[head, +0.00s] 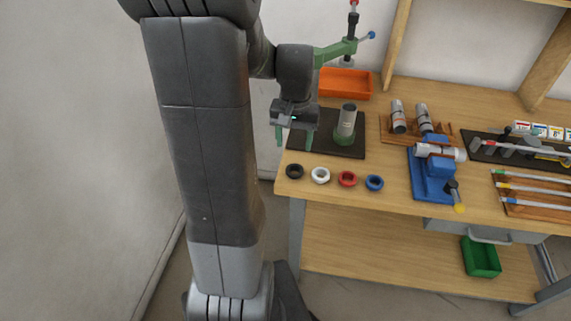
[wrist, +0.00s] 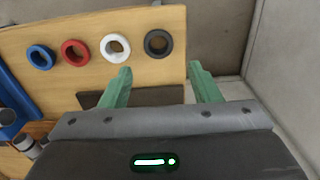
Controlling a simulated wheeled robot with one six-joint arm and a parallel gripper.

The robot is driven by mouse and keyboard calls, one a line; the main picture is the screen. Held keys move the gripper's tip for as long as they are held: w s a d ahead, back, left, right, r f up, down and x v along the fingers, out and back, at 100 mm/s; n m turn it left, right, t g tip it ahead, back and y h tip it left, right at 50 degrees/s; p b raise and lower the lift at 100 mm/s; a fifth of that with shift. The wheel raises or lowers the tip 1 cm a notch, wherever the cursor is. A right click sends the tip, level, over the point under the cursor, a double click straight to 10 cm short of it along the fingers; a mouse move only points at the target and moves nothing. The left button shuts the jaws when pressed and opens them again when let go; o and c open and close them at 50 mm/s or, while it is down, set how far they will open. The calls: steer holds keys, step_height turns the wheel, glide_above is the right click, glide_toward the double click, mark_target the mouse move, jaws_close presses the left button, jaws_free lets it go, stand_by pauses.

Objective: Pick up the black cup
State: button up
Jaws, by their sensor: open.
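The black cup (head: 295,171) looks like a short, thick ring with a round opening. It stands near the front left corner of the wooden table, leftmost of a row in the head view. In the wrist view the black cup (wrist: 158,43) shows beyond the fingertips, roughly centred between them. My gripper (head: 294,142) has two green fingers, spread apart with nothing between them. In the wrist view my gripper (wrist: 161,69) is apart from the cup. Its height above the table is hard to tell.
A white ring (head: 320,175), a red ring (head: 347,179) and a blue ring (head: 374,183) stand to the right of the black cup. A dark mat (head: 318,147) with a grey cylinder (head: 346,121) lies behind. A blue fixture (head: 432,172) stands further right. The table's front edge is close.

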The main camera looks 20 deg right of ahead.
glide_above(295, 170)
steer(key=f, duration=0.5)
steer(key=shift+a, duration=0.3)
steer(key=shift+w+d+f+p, duration=0.15)
steer(key=shift+f+p, duration=0.2)
steer(key=shift+f, duration=1.05)
steer(key=shift+s+d+f+p, duration=0.1)
steer(key=shift+f+p, duration=0.2)
steer(key=shift+f, duration=1.05)
steer(key=c, duration=0.8)
